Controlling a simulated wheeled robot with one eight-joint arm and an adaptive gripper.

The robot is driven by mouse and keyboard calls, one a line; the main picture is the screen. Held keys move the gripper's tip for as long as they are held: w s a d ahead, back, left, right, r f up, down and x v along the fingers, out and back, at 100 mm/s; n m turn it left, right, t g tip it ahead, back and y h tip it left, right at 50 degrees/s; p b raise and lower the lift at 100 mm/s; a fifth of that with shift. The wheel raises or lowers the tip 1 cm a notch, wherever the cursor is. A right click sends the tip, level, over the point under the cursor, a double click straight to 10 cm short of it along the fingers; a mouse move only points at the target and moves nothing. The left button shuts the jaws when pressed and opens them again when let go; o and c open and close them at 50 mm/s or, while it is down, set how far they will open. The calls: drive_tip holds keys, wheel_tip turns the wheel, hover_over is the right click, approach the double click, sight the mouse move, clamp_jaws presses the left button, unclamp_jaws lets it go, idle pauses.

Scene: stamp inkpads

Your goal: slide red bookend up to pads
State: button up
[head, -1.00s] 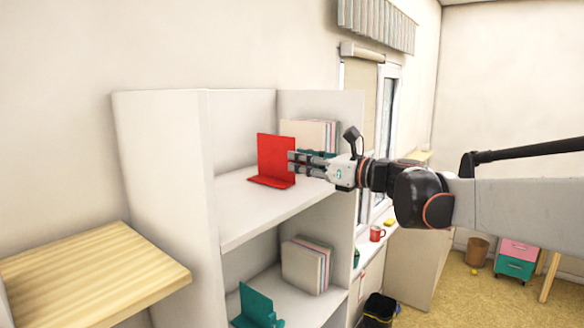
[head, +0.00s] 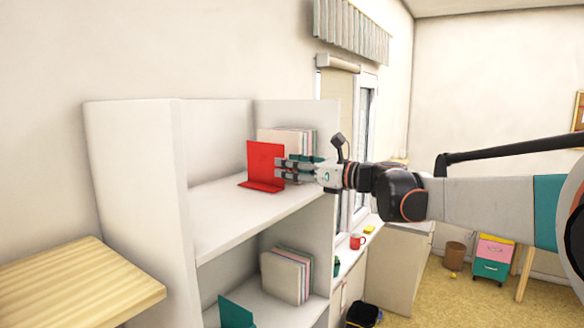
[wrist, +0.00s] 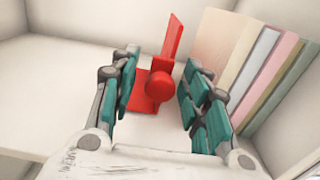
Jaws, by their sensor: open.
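The red bookend (head: 264,163) stands upright on the upper shelf (head: 225,218) of the white bookcase, its flat base on the board. It also shows in the wrist view (wrist: 172,38), with a round red knob (wrist: 160,85) facing me. A row of thin upright pads (wrist: 258,60), beige, grey, pink and green, stands to its right in the wrist view, with a gap visible between. In the head view the pads (head: 288,140) are partly hidden behind the bookend. My gripper (head: 279,168) is open, its teal-padded fingers on both sides of the knob; I cannot tell whether they touch it.
The bookcase's side walls (head: 140,190) bound the shelf. The lower shelf holds more upright pads (head: 286,274) and a teal bookend (head: 236,313). A wooden surface (head: 75,280) is at the left. A red mug (head: 357,241) stands on the sill. The upper shelf's front is clear.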

drive_tip(key=v, duration=1.2)
drive_tip(key=shift+o, duration=0.3)
